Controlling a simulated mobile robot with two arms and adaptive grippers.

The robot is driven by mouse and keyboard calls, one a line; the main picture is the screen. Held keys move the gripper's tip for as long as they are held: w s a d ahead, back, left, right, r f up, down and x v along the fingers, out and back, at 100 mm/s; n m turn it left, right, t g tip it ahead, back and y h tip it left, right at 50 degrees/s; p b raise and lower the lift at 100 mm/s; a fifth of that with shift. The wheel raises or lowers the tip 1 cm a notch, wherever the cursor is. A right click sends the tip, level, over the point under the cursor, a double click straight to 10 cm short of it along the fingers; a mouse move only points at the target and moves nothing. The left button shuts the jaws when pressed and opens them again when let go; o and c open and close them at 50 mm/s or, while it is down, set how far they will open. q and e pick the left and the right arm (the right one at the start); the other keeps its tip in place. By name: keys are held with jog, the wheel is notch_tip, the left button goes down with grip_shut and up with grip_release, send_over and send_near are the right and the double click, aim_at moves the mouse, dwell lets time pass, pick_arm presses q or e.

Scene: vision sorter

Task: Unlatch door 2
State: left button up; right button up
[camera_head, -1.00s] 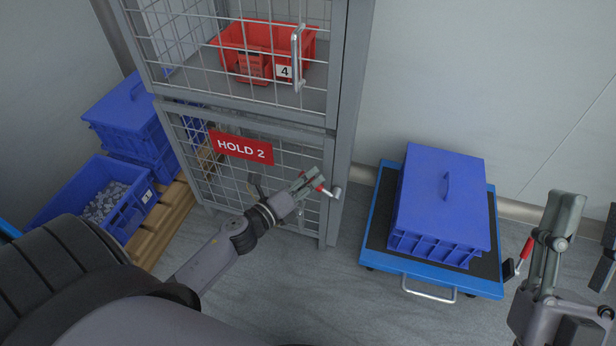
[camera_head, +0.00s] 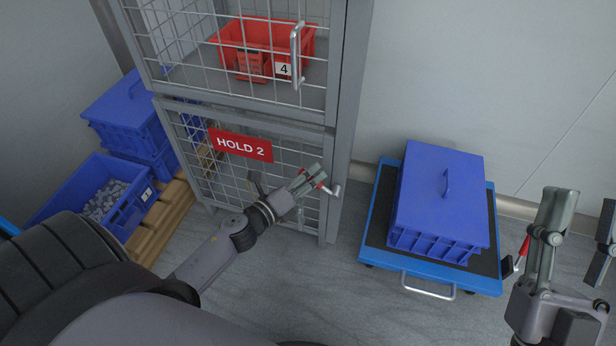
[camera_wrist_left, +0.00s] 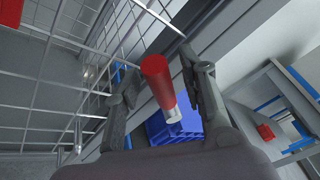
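The door marked HOLD 2 (camera_head: 240,144) is the lower grey mesh door of the cage, and it looks closed. Its latch (camera_head: 334,190) is a small metal lever with a red grip at the door's right edge. My left gripper (camera_head: 314,178) is at the latch. In the left wrist view the red grip (camera_wrist_left: 158,82) stands between the two fingers, with gaps showing beside it, so the gripper looks open around it. My right gripper (camera_head: 588,225) is open and empty at the right edge, its fingers wide apart.
The upper cage compartment holds a red bin (camera_head: 262,50) marked 4, behind a door with a vertical handle (camera_head: 297,55). A blue lidded crate (camera_head: 440,195) sits on a blue trolley (camera_head: 470,281) at right. Blue bins (camera_head: 125,205) stand at left. Floor before the cage is clear.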

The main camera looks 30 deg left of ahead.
pick_arm(q)
jog(key=v, duration=1.2)
jog(key=shift+a, duration=0.1)
jog(key=shift+c, duration=0.4)
